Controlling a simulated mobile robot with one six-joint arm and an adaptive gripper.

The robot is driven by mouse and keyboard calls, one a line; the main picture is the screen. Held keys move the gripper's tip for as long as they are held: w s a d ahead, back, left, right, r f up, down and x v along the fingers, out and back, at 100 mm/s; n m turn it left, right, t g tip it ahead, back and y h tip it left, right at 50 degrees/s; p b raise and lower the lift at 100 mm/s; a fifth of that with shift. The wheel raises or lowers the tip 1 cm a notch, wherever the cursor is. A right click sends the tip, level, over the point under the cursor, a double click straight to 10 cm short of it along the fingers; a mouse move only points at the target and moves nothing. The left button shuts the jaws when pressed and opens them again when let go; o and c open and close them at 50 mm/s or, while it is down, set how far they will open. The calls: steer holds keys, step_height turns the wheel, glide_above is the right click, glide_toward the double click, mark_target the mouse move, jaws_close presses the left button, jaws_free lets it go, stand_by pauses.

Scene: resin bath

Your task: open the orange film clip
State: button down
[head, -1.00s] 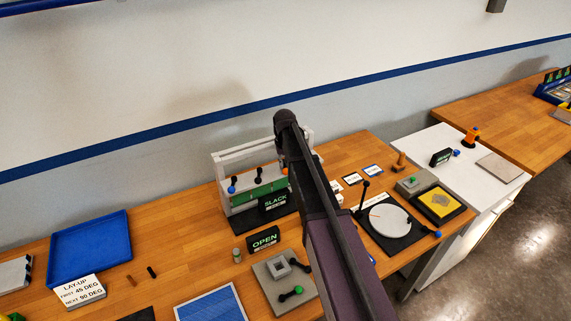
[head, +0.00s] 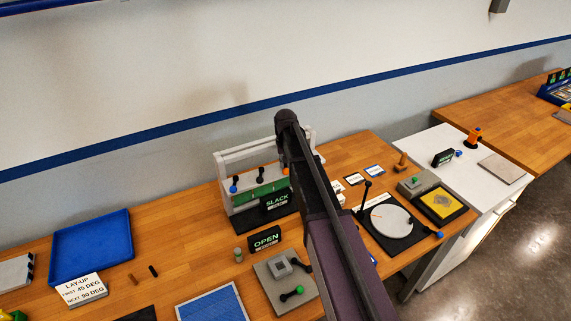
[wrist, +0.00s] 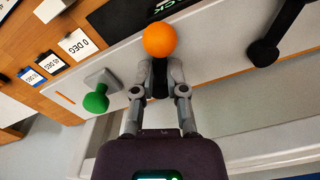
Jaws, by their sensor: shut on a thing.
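The orange film clip shows in the wrist view as a round orange knob (wrist: 159,39) on a short dark stem. My gripper (wrist: 160,70) is shut on the orange film clip, with its two grey fingers on either side of the stem just below the knob. In the head view a small bit of the orange knob (head: 286,170) shows beside my arm, at the right of the grey film frame (head: 222,177). My arm hides the gripper and most of the clip there.
A sign reading SLACK (head: 277,201) stands before the frame, and one reading OPEN (head: 264,239) is nearer. In the wrist view a black lever (wrist: 264,52) is to the right and a green knob (wrist: 95,102) to the left. A round white plate (head: 390,221) lies right of my arm.

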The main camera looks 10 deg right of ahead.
steer(key=shift+a, duration=0.15)
steer(key=c, duration=0.9)
jaws_free()
steer(key=shift+a, duration=0.1)
steer(key=shift+c, duration=0.2)
steer(key=shift+r, duration=0.1)
